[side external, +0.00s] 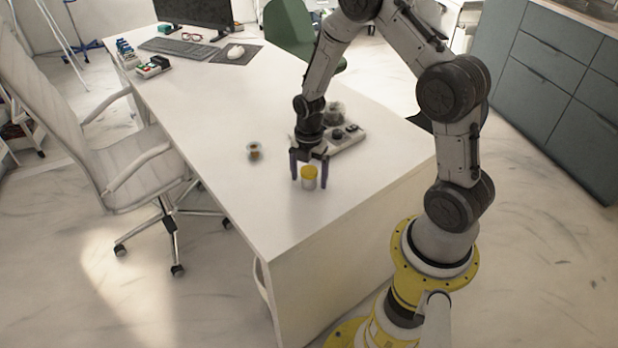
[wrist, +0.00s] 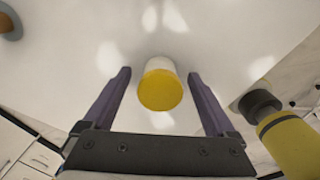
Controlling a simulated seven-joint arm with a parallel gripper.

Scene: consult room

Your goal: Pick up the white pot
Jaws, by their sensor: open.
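The white pot (side external: 309,183) with a yellow lid stands upright on the white desk near its front end. It also shows in the wrist view (wrist: 160,66), where its yellow lid faces the camera. My gripper (side external: 308,186) is open, with its purple fingers pointing down on either side of the pot. In the wrist view the fingers (wrist: 158,72) are apart, with a gap between each finger and the pot. I cannot tell whether the fingertips touch the desk.
A small clear jar (side external: 255,151) with brown contents stands left of the pot. A tray (side external: 343,139) with dark items lies just behind my gripper. A keyboard (side external: 180,48), mouse (side external: 235,51) and monitor (side external: 195,12) are at the desk's far end. An office chair (side external: 120,165) stands at left.

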